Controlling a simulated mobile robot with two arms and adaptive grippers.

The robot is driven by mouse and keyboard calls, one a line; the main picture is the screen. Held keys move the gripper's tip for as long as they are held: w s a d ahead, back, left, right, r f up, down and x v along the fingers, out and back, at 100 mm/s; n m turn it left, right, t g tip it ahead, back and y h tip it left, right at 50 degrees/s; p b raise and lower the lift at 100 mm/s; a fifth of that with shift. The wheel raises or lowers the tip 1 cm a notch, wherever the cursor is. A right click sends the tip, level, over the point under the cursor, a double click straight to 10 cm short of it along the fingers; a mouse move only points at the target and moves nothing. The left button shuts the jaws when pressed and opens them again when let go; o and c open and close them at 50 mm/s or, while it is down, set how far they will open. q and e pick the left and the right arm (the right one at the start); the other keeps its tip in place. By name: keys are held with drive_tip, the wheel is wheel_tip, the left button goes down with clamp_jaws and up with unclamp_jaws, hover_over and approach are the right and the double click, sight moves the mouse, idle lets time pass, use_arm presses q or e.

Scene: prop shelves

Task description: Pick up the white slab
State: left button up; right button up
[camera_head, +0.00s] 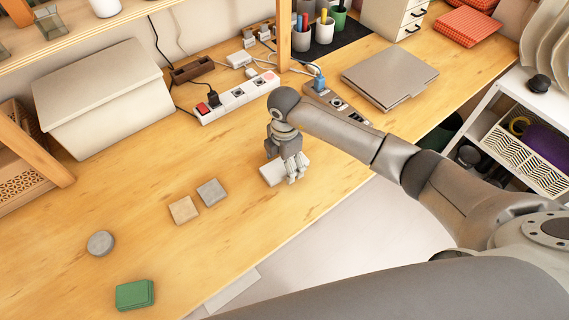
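The white slab (271,175) lies on the wooden table near its front edge, to the right of the other small blocks. My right gripper (296,172), on the arm coming in from the right, points down at the slab's right part. Its fingers overlap the slab in the picture and hide that end. I cannot tell whether the fingers touch the slab or how far apart they are. My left gripper is not in view.
A grey square block (211,192), a tan block (184,210), a grey disc (100,243) and a green block (135,294) lie to the left. A power strip (238,97) and a laptop (390,76) lie behind. Table between the slab and power strip is clear.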

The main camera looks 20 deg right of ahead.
drive_tip(key=c, duration=1.4)
drive_tip(key=shift+w+r, duration=0.1)
drive_tip(key=shift+r, duration=0.05)
